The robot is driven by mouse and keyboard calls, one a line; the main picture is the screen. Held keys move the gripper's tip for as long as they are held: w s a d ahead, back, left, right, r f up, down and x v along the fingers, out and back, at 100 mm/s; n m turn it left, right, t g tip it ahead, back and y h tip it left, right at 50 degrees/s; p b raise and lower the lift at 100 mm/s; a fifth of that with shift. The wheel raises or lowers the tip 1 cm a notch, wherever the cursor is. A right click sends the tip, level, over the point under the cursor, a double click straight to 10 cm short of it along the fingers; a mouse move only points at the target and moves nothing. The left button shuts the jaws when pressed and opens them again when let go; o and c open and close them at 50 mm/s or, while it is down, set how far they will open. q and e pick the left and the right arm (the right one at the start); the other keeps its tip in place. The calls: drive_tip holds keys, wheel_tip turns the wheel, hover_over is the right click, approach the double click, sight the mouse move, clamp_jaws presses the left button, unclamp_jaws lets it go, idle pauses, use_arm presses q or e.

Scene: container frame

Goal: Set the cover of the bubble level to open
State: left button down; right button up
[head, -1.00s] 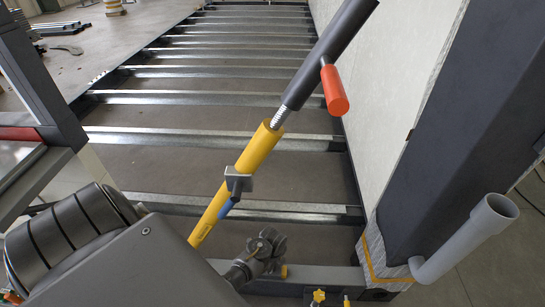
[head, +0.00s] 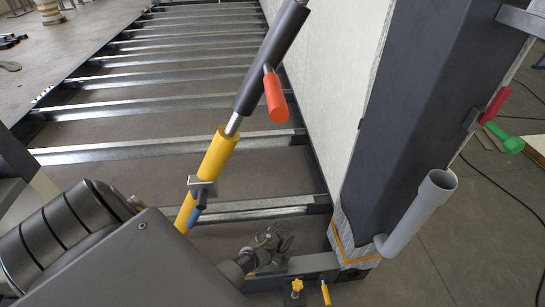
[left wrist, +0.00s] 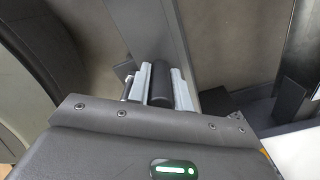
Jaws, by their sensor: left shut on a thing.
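I cannot make out the bubble level or its cover for certain in either view. In the left wrist view my left gripper (left wrist: 160,88) has its pale fingers close on both sides of a dark rounded piece (left wrist: 161,82), and it is shut on it. I cannot tell whether this piece belongs to the level. In the head view my left arm comes in from the lower left. It ends in dark jointed parts near the frame's front bar, and the fingertips are not clear there. My right gripper is not in view.
A dark corner post (head: 410,120) with a grey pipe (head: 418,215) stands right. Floor beams (head: 160,148) lie behind; open floor (head: 470,250) is at right.

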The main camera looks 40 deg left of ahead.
use_arm(q)
drive_tip(key=shift+w+d, duration=0.7)
drive_tip(key=shift+d, duration=0.05)
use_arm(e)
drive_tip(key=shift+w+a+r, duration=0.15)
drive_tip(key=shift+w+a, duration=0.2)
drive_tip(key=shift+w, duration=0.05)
use_arm(q)
drive_tip(key=c, duration=1.3)
unclamp_jaws()
drive_tip(key=shift+o, duration=0.2)
